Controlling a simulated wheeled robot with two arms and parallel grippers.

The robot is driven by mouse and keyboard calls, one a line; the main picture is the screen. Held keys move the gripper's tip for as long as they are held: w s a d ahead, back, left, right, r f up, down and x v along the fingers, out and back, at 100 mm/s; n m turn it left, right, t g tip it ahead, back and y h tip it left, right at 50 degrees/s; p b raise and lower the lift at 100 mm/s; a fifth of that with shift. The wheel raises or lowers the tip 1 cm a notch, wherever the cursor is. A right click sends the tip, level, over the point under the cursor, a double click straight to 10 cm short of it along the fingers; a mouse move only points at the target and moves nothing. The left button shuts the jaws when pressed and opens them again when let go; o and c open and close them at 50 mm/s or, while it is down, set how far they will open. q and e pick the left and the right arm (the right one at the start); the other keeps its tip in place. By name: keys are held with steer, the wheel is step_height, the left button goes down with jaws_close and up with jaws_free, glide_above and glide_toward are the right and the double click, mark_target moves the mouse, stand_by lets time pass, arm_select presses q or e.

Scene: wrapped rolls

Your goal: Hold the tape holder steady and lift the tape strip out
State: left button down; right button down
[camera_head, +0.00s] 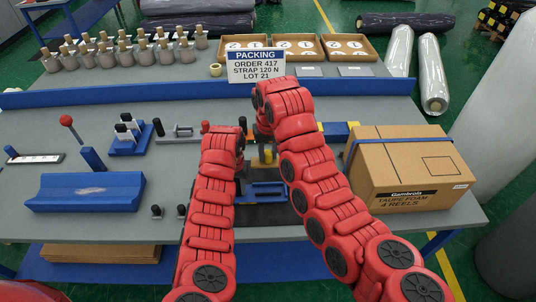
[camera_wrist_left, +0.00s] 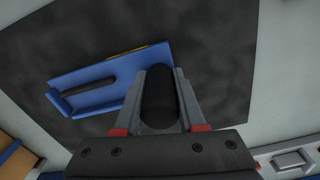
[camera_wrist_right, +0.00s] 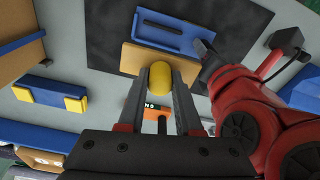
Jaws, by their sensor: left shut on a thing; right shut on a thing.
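The blue holder (camera_head: 264,189) lies on a dark mat in front of me, with a dark slot or bar along it; it also shows in the left wrist view (camera_wrist_left: 110,73) and the right wrist view (camera_wrist_right: 165,37). My left gripper (camera_wrist_left: 160,98) is shut on a black rounded grip (camera_wrist_left: 160,100) at the holder's end. A tan block (camera_wrist_right: 140,60) with a yellow knob (camera_wrist_right: 160,80) is beside the holder's edge. My right gripper (camera_wrist_right: 160,88) is shut on the yellow knob. I cannot tell whether the block touches the holder. No tape strip can be made out for certain.
A cardboard box (camera_head: 410,170) stands at the right. A blue cradle (camera_head: 87,191) and small fixtures stand at the left. A packing sign (camera_head: 256,66) and a long blue rail (camera_head: 150,94) are behind. Both arms are close together.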

arm_select(q)
steer(key=shift+c, duration=2.1)
jaws_free()
